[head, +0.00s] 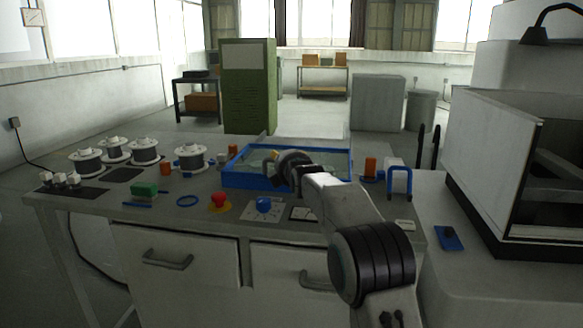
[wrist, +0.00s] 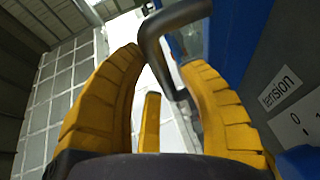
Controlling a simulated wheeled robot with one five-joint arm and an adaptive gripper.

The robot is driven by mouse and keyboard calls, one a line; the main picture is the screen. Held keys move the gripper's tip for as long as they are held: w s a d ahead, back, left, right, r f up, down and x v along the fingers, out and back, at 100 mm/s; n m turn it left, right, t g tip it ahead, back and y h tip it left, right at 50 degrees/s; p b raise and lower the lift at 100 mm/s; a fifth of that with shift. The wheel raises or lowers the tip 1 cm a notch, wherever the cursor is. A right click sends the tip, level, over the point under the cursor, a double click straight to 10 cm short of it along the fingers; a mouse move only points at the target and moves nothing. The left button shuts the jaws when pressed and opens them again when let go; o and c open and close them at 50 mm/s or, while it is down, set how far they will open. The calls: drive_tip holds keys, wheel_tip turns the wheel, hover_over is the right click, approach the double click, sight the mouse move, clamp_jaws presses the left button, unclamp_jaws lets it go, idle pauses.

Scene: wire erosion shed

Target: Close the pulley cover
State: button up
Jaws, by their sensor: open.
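A blue-framed box (head: 235,176) stands on the bench, with pale contents partly hidden by my arm. I take it to be the pulley housing; how far its cover stands open is unclear. My gripper (head: 274,156) is over the box in the head view, mostly hidden behind my wrist. In the wrist view my gripper (wrist: 165,75) has its yellow fingers spread. A dark bent handle (wrist: 152,45) reaches between them, beside a blue edge (wrist: 240,35). I cannot tell whether the fingers touch the handle.
A plate marked "tension" (wrist: 280,88) is at right in the wrist view. On the bench are white spools (head: 190,157), a red button (head: 219,200), a blue knob (head: 263,204), a green block (head: 144,189) and a blue loop handle (head: 399,180). A white machine stands right.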

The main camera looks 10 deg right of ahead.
drive_tip(key=s+r, duration=0.1)
drive_tip(key=s, duration=1)
drive_tip(key=shift+r, duration=0.4)
